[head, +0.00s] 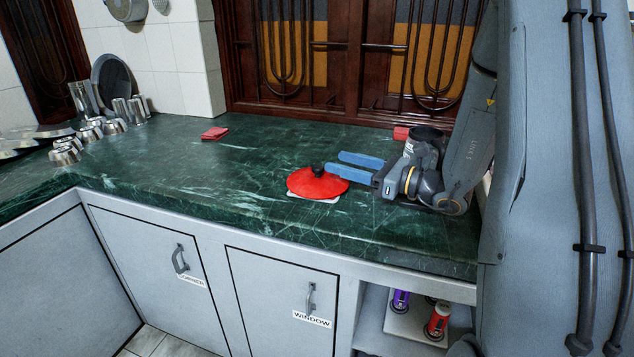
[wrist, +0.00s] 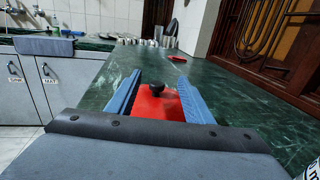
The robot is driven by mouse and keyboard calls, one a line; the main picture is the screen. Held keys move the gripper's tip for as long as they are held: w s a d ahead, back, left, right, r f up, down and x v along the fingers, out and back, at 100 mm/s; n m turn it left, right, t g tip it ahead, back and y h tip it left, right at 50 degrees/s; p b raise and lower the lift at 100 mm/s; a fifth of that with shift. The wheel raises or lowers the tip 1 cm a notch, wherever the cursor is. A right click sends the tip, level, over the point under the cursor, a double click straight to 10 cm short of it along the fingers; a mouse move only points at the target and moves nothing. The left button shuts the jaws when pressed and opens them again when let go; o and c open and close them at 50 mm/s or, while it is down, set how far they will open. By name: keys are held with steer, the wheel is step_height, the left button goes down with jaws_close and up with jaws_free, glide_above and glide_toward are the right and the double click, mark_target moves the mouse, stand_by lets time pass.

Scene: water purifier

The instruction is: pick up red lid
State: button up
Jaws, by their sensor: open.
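The red lid (head: 316,186) is a shallow cone with a black knob (head: 318,169). It rests near the front edge of the green counter, on a small white piece that shows under its front rim. My gripper (head: 343,164) is at the lid's right, with its two blue fingers pointing left, spread apart. In the wrist view the red lid (wrist: 152,104) and its knob (wrist: 157,88) appear between the open fingers (wrist: 159,88). I cannot tell whether the fingers touch the lid. My gripper hides part of the lid in the wrist view.
The green marble counter (head: 240,160) is mostly clear left of the lid. A folded red cloth or pad (head: 214,133) lies farther back. Several metal cups (head: 122,108) and bowls stand at the far left. A barred window (head: 350,60) backs the counter. Cabinets (head: 150,243) are below.

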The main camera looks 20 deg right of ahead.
mark_target(318, 166)
steer(key=f, duration=0.3)
steer(key=shift+w+a+f, duration=0.25)
steer(key=shift+a, duration=0.05)
steer(key=shift+x, duration=3.35)
steer(key=shift+c, duration=0.2)
jaws_close()
steer(key=shift+r, duration=0.1)
step_height(318, 166, up, 10)
steer(key=shift+f, duration=0.1)
